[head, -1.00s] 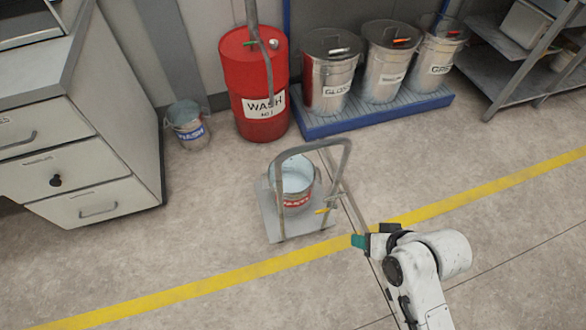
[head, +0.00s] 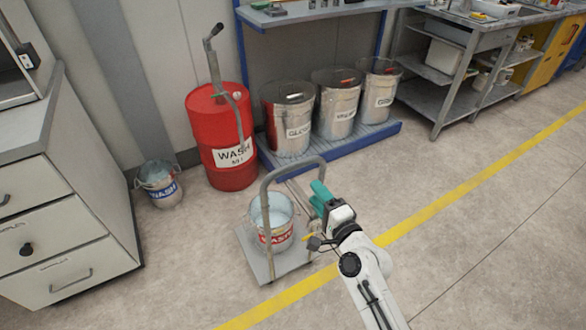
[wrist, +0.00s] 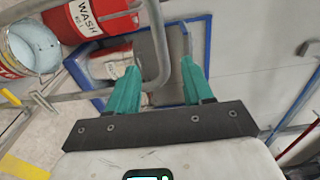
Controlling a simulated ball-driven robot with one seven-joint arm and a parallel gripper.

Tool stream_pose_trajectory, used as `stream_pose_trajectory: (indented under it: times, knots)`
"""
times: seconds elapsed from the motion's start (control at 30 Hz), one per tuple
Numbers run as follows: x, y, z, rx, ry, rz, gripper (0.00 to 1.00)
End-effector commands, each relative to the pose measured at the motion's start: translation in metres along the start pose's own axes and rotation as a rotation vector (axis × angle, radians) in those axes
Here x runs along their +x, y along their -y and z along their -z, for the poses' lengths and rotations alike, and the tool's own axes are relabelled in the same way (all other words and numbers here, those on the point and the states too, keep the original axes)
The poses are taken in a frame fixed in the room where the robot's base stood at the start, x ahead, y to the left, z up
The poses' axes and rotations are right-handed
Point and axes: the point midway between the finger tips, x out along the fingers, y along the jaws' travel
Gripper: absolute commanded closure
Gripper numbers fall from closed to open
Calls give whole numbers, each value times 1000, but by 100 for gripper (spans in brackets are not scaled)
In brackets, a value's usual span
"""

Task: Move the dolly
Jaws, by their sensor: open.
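The dolly (head: 256,263) stands on the floor in the head view, with a grey flat deck and an upright tubular handle (head: 290,166). A metal bucket (head: 277,240) with a red-lettered label rides on its deck. My gripper (head: 320,197) is just right of the handle, its teal fingers open. In the wrist view, the bent handle tube (wrist: 162,60) shows between the two spread fingers (wrist: 158,85); I cannot tell whether it lies at fingertip depth. My arm hides part of the dolly's right side.
A red WASH drum (head: 222,150) and a WASH bucket (head: 159,185) stand behind. Several lidded bins sit on a blue pallet (head: 330,145). A drawer cabinet (head: 70,235) is at left, a shelving bench (head: 445,70) at back right. Floor right of the yellow line (head: 470,170) is clear.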

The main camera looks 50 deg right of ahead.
Motion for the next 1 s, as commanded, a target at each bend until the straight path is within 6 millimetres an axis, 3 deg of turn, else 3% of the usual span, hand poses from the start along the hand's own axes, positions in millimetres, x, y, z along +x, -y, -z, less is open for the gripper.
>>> stream_pose_trajectory:
  times: [0.3, 0.5, 0.7, 1.0]
  knots:
    - [74, 3, 0, -4, 3, 0, 49]
    - [109, 1, -1, -4, 3, -1, 49]
    - [126, 0, -1, -3, 2, -2, 49]
    - [128, 0, -1, -3, 2, -1, 49]
